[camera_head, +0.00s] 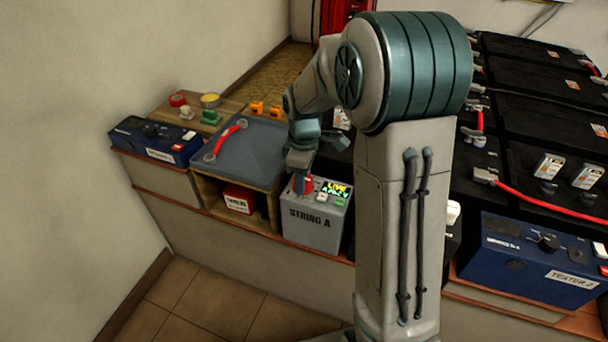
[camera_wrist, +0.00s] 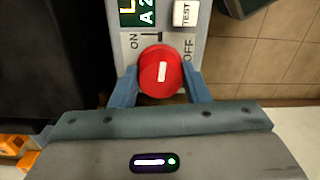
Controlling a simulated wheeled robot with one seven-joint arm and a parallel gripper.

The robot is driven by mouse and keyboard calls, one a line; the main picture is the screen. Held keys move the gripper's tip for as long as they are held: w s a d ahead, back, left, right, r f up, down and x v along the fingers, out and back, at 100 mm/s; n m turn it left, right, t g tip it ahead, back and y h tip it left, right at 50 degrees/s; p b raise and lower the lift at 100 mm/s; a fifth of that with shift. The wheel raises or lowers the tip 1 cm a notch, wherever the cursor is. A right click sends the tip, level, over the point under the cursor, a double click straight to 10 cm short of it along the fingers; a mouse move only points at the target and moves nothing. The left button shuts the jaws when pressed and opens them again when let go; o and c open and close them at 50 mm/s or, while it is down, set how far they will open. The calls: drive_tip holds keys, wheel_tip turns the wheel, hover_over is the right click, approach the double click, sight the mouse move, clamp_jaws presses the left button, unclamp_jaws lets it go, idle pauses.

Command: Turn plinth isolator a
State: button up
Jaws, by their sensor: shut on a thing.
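The plinth isolator is a grey box (camera_head: 312,222) lettered STRING A, on the low ledge in the head view. Its top has a lit display (camera_head: 337,189) reading LIVE and a red round knob (camera_head: 306,186), partly hidden by my gripper. In the wrist view the red knob (camera_wrist: 153,82) sits between my two blue fingers. ON is printed to its left and OFF to its right. A short white mark on the knob runs nearly up and down in the picture. My gripper (camera_wrist: 161,88) is shut on the knob from both sides.
A white TEST button (camera_wrist: 185,14) is beside the display. A blue tester (camera_head: 157,140) and grey tray (camera_head: 245,150) with a red cable stand left of the box. Black batteries (camera_head: 535,110) and another blue tester (camera_head: 530,260) are to the right. Tiled floor in front is clear.

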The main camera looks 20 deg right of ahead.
drive_tip(key=m+p, duration=0.1)
drive_tip(key=m, duration=0.3)
drive_tip(key=shift+r+p, duration=0.1)
drive_tip(key=shift+p, duration=0.2)
drive_tip(key=m+p, duration=0.1)
drive_tip(key=m, duration=0.3)
drive_tip(key=shift+s+m, duration=0.1)
drive_tip(key=shift+m, duration=0.2)
drive_tip(key=m+p, duration=0.1)
drive_tip(key=m, duration=0.3)
drive_tip(key=shift+m+p, duration=0.3)
drive_tip(key=shift+p, duration=0.1)
drive_tip(key=shift+m+t+p, duration=0.3)
drive_tip(key=shift+m+p, duration=0.2)
drive_tip(key=shift+m, duration=1.3)
drive_tip(key=o, duration=1)
drive_tip(key=shift+c, duration=0.2)
wheel_tip(320, 180, up, 14)
drive_tip(key=p, duration=0.2)
drive_tip(key=shift+s+d+f+p, duration=0.15)
drive_tip(key=shift+f+p, duration=0.05)
drive_tip(key=shift+p, duration=0.1)
